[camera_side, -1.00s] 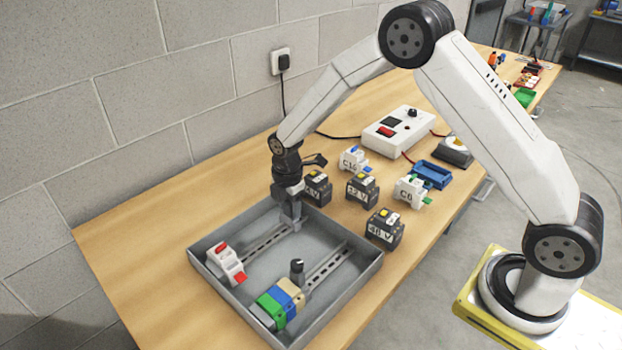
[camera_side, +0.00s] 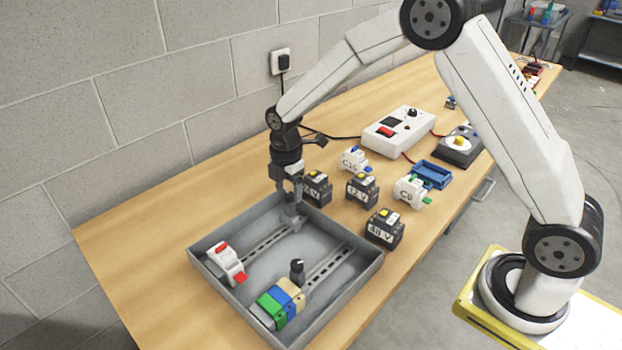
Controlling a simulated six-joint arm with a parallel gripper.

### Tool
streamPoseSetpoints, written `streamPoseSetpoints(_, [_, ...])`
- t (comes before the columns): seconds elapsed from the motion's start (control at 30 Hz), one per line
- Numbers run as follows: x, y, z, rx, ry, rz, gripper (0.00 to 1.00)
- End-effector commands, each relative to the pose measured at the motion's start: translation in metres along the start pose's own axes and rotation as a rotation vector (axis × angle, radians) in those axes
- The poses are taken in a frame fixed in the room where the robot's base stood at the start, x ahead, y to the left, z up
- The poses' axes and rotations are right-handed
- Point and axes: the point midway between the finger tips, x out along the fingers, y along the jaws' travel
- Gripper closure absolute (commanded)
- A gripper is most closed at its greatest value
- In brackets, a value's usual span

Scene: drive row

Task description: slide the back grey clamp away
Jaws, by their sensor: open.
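The back grey clamp (camera_side: 291,219) is a small grey block at the far end of the back rail (camera_side: 266,243) in the grey tray. My gripper (camera_side: 291,196) is open, pointing down just above this clamp. The fingertips partly overlap the clamp in this view, so I cannot tell whether they touch it. A white module with red parts (camera_side: 226,263) sits at the near left end of the same rail.
The tray's raised wall (camera_side: 350,298) surrounds the rails. Black modules (camera_side: 383,228) and white modules (camera_side: 410,191) stand on the table right of the tray. A blue bin (camera_side: 432,174) and a white switch box (camera_side: 398,134) are behind them. The back rail's middle is bare.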

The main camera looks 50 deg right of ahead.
Motion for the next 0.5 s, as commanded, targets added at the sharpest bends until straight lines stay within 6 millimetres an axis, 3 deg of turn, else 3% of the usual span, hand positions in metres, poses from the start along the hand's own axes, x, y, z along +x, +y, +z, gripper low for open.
streamPoseSetpoints(0.2, [-0.019, 0.0, 0.0, 0.0, 0.0, 0.0, 0.26])
streamPoseSetpoints(0.5, [-0.022, 0.0, 0.0, 0.0, 0.0, -0.001, 0.26])
